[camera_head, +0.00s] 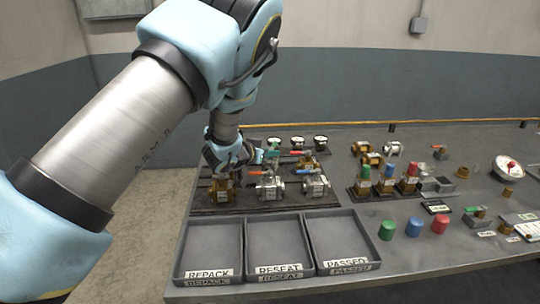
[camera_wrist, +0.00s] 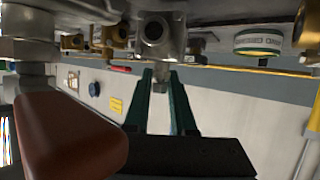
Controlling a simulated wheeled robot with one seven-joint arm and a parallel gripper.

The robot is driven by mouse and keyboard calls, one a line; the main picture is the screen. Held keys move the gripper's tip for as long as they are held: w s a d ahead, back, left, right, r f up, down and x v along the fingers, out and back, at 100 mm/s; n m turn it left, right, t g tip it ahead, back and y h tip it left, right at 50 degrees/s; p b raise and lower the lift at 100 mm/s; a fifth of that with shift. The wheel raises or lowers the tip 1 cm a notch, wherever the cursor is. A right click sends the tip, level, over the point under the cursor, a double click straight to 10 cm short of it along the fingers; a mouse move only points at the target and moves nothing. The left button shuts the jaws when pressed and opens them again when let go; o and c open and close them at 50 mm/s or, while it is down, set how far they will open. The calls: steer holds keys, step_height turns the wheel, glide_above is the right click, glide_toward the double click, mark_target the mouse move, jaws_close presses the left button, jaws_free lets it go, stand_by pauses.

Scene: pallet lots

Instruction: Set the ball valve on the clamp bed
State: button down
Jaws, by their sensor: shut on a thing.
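Ball valves stand on a dark rack at the left of the bench. In the head view a brass valve (camera_head: 222,190), a steel valve with a red handle (camera_head: 269,188) and another steel valve (camera_head: 316,187) make the front row. My gripper (camera_head: 268,156) is over the row behind them, partly hidden by my own wrist. In the wrist view its green fingers (camera_wrist: 164,78) are shut at the underside of a steel valve (camera_wrist: 155,35) with a round port facing the camera. A large red-brown handle (camera_wrist: 70,140) fills the lower left there. I cannot tell which fixture is the clamp bed.
Three empty trays, marked REPACK (camera_head: 208,250), RESEAT (camera_head: 276,246) and PASSED (camera_head: 342,241), lie in front of the rack. Neighbouring valves crowd my gripper.

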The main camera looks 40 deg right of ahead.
steer(key=shift+f, duration=0.7)
steer(key=shift+f, duration=0.1)
steer(key=c, duration=0.8)
jaws_free()
steer(key=shift+o, duration=0.2)
steer(key=b+v, duration=0.3)
steer(key=v, duration=0.9)
